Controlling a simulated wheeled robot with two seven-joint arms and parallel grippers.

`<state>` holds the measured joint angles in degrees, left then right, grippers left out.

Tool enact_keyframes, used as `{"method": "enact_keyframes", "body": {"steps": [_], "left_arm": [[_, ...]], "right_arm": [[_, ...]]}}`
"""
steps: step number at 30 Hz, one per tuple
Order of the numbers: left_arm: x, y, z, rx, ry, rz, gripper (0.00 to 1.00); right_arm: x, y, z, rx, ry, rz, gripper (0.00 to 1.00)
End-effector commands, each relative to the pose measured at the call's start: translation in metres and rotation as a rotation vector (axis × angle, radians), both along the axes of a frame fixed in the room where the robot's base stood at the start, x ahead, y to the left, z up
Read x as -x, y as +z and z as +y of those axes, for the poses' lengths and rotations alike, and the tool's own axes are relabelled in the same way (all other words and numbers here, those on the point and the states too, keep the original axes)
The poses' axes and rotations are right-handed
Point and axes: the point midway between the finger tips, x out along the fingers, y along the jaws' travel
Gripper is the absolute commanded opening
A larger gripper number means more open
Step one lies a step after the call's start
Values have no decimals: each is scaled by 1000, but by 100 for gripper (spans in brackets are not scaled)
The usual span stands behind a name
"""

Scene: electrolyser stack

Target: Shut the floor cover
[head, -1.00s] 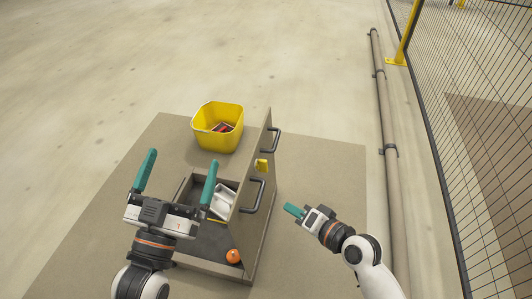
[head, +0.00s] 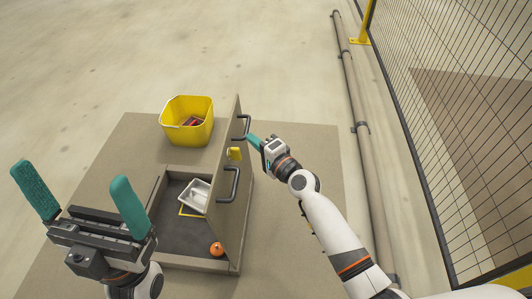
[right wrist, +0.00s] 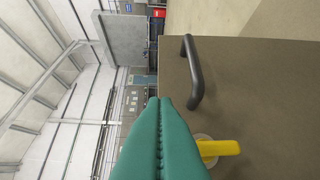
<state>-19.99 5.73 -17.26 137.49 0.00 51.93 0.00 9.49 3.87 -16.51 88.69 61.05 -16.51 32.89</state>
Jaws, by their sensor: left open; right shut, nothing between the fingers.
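The floor cover (head: 227,187) stands upright, open, along the right side of a floor recess (head: 180,227). Two dark handles are on its outer face, the far handle (head: 244,126) and the near handle (head: 231,184), with a yellow latch (head: 235,153) between them. My right gripper (head: 252,139) is shut and empty beside the far handle; I cannot tell if it touches. In the right wrist view its fingers (right wrist: 160,140) are together, in front of the cover (right wrist: 260,95), near a handle (right wrist: 192,72) and the yellow latch (right wrist: 217,147). My left gripper (head: 80,205) is open and empty, left of the recess.
A metal tray (head: 195,195) and an orange ball-like object (head: 216,249) are in the recess. A yellow bin (head: 187,120) with dark and red items stands behind it. A pipe (head: 354,110) and mesh fence (head: 465,110) run along the right. Floor at the back left is clear.

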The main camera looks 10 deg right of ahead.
Motion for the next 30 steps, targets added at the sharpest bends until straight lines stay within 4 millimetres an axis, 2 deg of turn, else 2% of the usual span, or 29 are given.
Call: {"method": "enact_keyframes", "body": {"steps": [2, 6, 10, 30], "left_arm": [[-1, -8, 0, -1, 1, 4, 100], [-1, -8, 0, -2, 1, 5, 100], [-1, -10, 0, -2, 1, 6, 100], [-1, -6, 0, -2, 0, 8, 100]], "right_arm": [[-15, -2, 9, -2, 0, -2, 0], [-19, -3, 31, -2, 1, 0, 0], [-22, -4, 41, -1, 1, 1, 0], [-23, -3, 45, 12, 0, 3, 0]]}}
